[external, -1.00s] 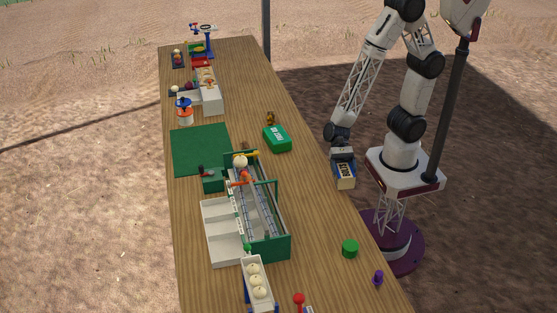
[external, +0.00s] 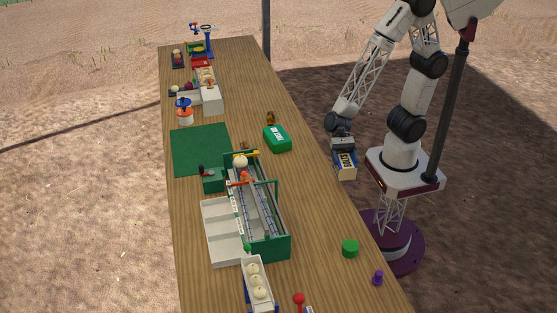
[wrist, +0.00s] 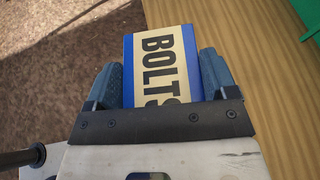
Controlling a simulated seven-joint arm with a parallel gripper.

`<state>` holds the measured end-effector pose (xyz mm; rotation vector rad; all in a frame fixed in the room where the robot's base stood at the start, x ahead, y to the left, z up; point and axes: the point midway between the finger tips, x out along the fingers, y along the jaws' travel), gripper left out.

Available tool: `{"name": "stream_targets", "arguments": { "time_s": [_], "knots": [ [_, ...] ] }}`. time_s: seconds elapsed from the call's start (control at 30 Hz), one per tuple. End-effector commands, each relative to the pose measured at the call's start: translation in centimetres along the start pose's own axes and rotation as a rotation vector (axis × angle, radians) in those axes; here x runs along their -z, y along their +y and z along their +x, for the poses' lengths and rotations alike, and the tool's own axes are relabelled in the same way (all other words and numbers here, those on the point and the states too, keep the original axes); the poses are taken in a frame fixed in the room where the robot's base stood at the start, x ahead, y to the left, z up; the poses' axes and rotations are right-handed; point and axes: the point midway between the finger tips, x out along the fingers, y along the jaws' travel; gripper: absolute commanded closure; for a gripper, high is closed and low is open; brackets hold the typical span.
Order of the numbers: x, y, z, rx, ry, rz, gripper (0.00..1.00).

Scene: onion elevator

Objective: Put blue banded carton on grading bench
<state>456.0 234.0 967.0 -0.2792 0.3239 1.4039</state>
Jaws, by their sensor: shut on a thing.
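The blue banded carton (wrist: 165,60) is cream with blue side bands and the word BOLTS on its face. My gripper (wrist: 161,75) is shut on it, with one dark finger on each side. In the external view the carton (external: 346,166) hangs below my gripper (external: 343,148), just right of the long wooden bench top's (external: 305,190) right edge. In the wrist view the bench edge passes behind the carton, with wood to its right and bare ground to its left. The carton's height above the bench is hard to tell.
A green box (external: 277,138) with white lettering lies left of the carton. A green-framed roller machine (external: 270,248) with white trays stands nearer the camera. A green mat (external: 198,150) lies at left. A green cylinder (external: 350,248) and a purple piece (external: 378,278) stand near the right edge.

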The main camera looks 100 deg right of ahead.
Motion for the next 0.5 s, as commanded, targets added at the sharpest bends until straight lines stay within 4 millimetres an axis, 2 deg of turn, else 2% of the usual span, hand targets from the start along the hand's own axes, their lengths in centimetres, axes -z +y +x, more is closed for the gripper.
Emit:
{"name": "stream_targets", "arguments": {
  "time_s": [0.1, 0.5],
  "knots": [
    [-1.5, -0.1, -0.6, 0.002, -0.002, -0.003, 0.54],
    [-5.2, 0.0, -2.1, 0.002, -0.001, -0.002, 0.54]
  ]
}}
